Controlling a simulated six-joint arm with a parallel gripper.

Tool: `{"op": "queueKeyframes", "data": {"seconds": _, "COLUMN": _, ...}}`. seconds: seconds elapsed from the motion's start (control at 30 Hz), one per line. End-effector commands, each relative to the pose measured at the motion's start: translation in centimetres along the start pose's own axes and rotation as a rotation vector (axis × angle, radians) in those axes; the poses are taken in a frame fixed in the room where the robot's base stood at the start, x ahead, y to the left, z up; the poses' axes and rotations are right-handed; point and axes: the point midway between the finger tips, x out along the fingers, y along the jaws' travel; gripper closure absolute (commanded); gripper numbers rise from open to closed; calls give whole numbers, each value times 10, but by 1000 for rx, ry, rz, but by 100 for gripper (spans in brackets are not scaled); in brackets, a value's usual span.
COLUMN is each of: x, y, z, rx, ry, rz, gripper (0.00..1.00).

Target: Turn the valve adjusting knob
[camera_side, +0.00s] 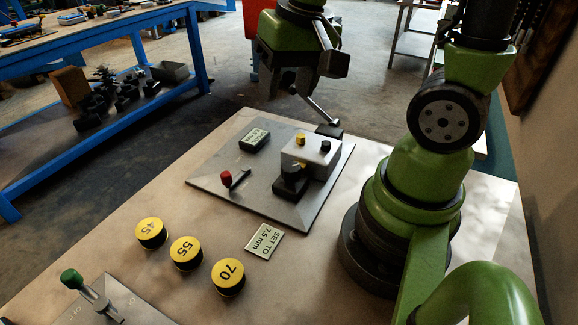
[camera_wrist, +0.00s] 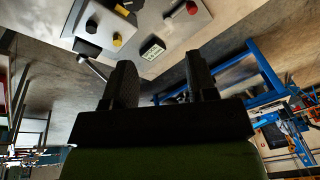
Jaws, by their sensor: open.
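A grey box (camera_side: 318,158) on a metal plate (camera_side: 235,205) carries a yellow knob (camera_side: 301,139) and a black knob (camera_side: 325,146). A red knob (camera_side: 226,177) on a short lever stands on the plate to the left of the box. I cannot tell which is the valve adjusting knob. The box (camera_wrist: 104,22) and the red knob (camera_wrist: 192,8) also show at the top of the wrist view. My gripper (camera_wrist: 160,85) is open and empty. In the side view it (camera_side: 290,82) hangs behind and above the plate, apart from the knobs.
A rod (camera_side: 319,108) sticks up beyond the box, near my gripper. A display (camera_side: 255,139) sits on the plate. A card (camera_side: 265,241) reads "SET TO 7.5 mm". Discs marked 45 (camera_side: 150,230), 55 (camera_side: 187,251) and 70 (camera_side: 228,273) stand in front. A green-handled device (camera_side: 72,281) is lower left.

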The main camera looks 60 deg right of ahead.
Motion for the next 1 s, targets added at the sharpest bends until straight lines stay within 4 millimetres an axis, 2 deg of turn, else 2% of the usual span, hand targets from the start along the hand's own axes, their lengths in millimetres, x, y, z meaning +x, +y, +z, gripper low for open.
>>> {"op": "queueKeyframes", "data": {"seconds": 0.03, "x": 17, "y": 6, "z": -4, "rx": 25, "ry": -47, "rz": 40, "gripper": 48}}
{"op": "queueKeyframes", "data": {"seconds": 0.2, "x": 57, "y": 22, "z": -8, "rx": 80, "ry": -139, "rz": 120, "gripper": 48}}
{"op": "queueKeyframes", "data": {"seconds": 0.57, "x": 91, "y": 32, "z": -4, "rx": 103, "ry": -184, "rz": 154, "gripper": 48}}
{"op": "queueKeyframes", "data": {"seconds": 1.0, "x": 156, "y": 42, "z": 9, "rx": 100, "ry": -182, "rz": 155, "gripper": 48}}
